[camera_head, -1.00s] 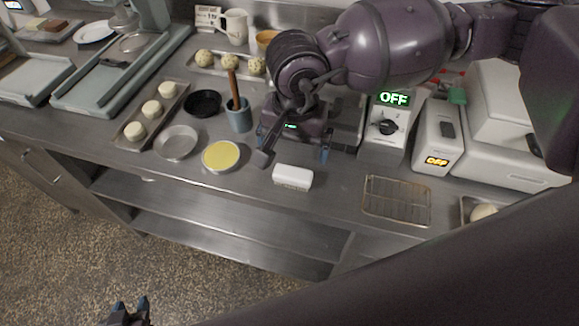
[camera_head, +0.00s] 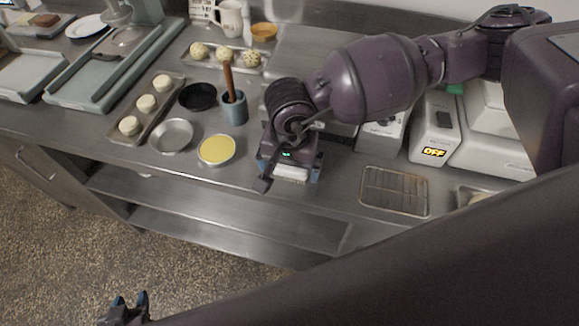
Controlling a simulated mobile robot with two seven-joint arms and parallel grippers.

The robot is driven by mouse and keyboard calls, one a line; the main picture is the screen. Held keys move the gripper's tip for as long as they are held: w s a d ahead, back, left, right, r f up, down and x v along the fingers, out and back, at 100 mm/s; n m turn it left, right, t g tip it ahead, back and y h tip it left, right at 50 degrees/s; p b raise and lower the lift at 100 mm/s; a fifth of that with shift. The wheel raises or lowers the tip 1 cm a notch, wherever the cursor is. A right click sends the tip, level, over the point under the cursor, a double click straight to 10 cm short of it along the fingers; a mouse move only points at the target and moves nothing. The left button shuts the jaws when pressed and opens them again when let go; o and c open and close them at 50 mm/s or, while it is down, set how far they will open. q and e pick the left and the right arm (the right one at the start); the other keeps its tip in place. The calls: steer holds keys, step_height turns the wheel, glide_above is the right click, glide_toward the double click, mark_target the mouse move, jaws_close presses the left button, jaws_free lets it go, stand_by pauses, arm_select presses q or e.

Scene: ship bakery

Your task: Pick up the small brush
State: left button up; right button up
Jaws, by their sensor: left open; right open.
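A small white block-like piece (camera_head: 291,173), possibly the small brush, lies on the steel counter near its front edge; I cannot make out bristles. My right gripper (camera_head: 290,175) is open right over it, with one blue-tipped finger on each side, and hides much of it. I cannot tell whether the fingers touch it. A brown wooden handle (camera_head: 229,78) stands upright in a blue-grey cup (camera_head: 234,108) to the left; its lower end is hidden. My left gripper (camera_head: 130,309) is open and empty low in the picture, over the floor.
A yellow-filled pan (camera_head: 216,150) and an empty round pan (camera_head: 172,136) lie left of my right gripper. A wire rack (camera_head: 395,191) lies to the right. A device reading OFF (camera_head: 434,140) stands behind the rack. The counter's front edge is close.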

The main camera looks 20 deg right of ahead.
steer(key=c, duration=0.7)
steer(key=shift+r, duration=0.1)
steer(key=shift+c, duration=0.2)
step_height(320, 180, up, 20)
steer(key=p, duration=0.1)
